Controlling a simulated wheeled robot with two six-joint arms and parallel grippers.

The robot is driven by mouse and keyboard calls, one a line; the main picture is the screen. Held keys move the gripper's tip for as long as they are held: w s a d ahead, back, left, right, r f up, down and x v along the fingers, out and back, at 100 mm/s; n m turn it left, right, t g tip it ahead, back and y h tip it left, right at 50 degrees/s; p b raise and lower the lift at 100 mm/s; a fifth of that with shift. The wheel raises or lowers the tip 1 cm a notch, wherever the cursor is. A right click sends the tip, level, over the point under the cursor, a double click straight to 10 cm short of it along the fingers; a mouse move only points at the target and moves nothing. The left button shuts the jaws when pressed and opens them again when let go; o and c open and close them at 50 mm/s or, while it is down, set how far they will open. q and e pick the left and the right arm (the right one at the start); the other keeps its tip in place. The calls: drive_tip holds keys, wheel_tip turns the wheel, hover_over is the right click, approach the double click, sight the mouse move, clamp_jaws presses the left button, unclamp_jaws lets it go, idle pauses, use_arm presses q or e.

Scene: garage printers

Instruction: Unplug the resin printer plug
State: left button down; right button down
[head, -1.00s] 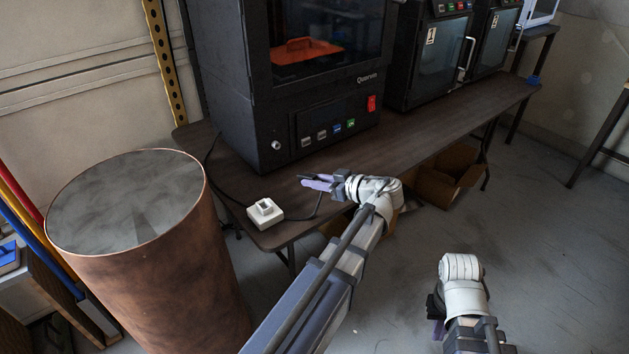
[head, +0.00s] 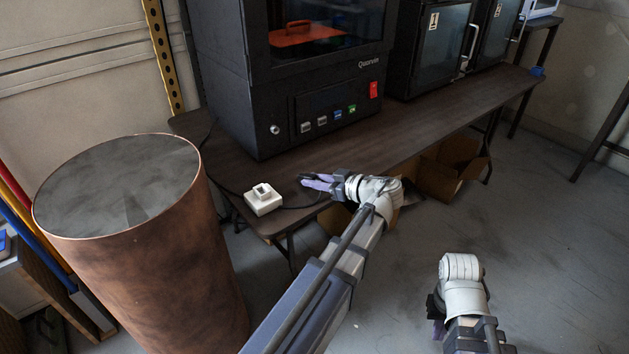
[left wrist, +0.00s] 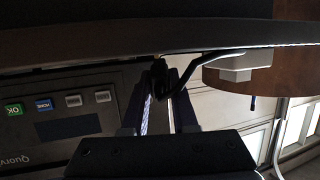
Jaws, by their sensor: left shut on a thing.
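The white socket block (head: 263,204) sits on the near left corner of the table, with a square recess on top. It shows grey in the left wrist view (left wrist: 235,72). My left gripper (head: 305,181) is over the table to the right of the block, clearly apart from it. In the left wrist view its fingers (left wrist: 161,88) are shut on a small dark plug (left wrist: 160,75), partly hidden between them. A black cable (left wrist: 200,62) runs from there towards the block. My right gripper (head: 437,325) hangs low over the floor at right; its fingertips are mostly hidden.
The black printer (head: 275,130) stands on the brown table (head: 420,128) behind my left gripper. More dark cabinets (head: 432,60) stand farther right. A large copper drum (head: 140,260) stands left of the table. Open cardboard boxes (head: 455,170) lie beneath. Floor at right is clear.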

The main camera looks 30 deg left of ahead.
use_arm(q)
drive_tip(key=c, duration=0.6)
unclamp_jaws()
drive_tip(key=p+v, duration=0.2)
drive_tip(key=v, duration=0.4)
drive_tip(key=shift+d, duration=0.15)
drive_tip(key=shift+s+d+r, duration=0.1)
drive_tip(key=shift+d+r, duration=0.1)
drive_tip(key=shift+d, duration=0.5)
